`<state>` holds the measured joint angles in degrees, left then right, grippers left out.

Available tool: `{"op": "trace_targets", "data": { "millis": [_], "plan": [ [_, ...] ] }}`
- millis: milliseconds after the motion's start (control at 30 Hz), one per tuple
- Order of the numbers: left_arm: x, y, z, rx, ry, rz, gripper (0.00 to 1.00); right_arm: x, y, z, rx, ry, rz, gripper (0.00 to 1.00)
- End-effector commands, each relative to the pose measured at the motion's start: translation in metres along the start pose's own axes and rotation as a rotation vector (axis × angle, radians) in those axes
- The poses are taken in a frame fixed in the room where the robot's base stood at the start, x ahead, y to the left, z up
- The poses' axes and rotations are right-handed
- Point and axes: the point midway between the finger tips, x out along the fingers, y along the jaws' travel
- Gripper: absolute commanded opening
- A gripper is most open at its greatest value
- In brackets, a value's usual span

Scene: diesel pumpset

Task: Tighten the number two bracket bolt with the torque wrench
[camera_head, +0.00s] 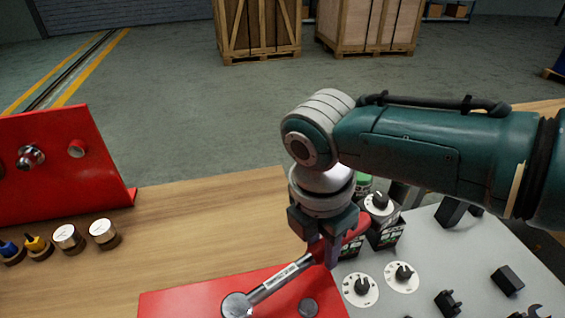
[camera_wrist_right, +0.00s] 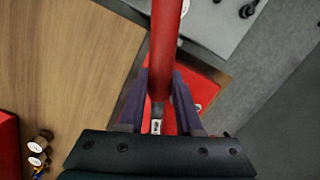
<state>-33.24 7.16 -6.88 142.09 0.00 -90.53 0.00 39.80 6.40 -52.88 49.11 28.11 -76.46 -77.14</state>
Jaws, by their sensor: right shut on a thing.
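The torque wrench (camera_head: 279,280) has a silver shaft, a round ratchet head (camera_head: 237,305) and a red handle. My right gripper (camera_head: 325,252) is shut on the wrench near where the shaft meets the handle. In the right wrist view the red handle (camera_wrist_right: 166,45) runs between the two fingers of the gripper (camera_wrist_right: 158,103). The wrench head lies over the left part of a red plate (camera_head: 185,303) at the bottom of the head view. A dark round bolt head (camera_head: 308,307) shows right of it. Whatever is under the wrench head is hidden. My left gripper is not in view.
A grey panel (camera_head: 420,255) with knobs and switches stands right of the red plate. A red upright panel (camera_head: 60,165) stands on the wooden table (camera_head: 200,225) at the left, with small gauges (camera_head: 103,233) before it. The table's middle is clear.

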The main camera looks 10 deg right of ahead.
Motion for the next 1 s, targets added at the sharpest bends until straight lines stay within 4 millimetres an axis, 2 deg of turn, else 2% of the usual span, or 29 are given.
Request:
{"op": "trace_targets", "data": {
  "millis": [333,467,1000],
  "plan": [
    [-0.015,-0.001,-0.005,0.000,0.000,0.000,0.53,-0.003,-0.011,0.000,0.080,0.000,-0.010,0.00],
    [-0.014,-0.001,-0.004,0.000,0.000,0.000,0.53,-0.003,-0.010,0.000,0.078,-0.001,-0.008,0.00],
    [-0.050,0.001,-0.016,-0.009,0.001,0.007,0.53,-0.040,-0.010,0.005,0.075,0.000,-0.008,0.00]
  ]
}}
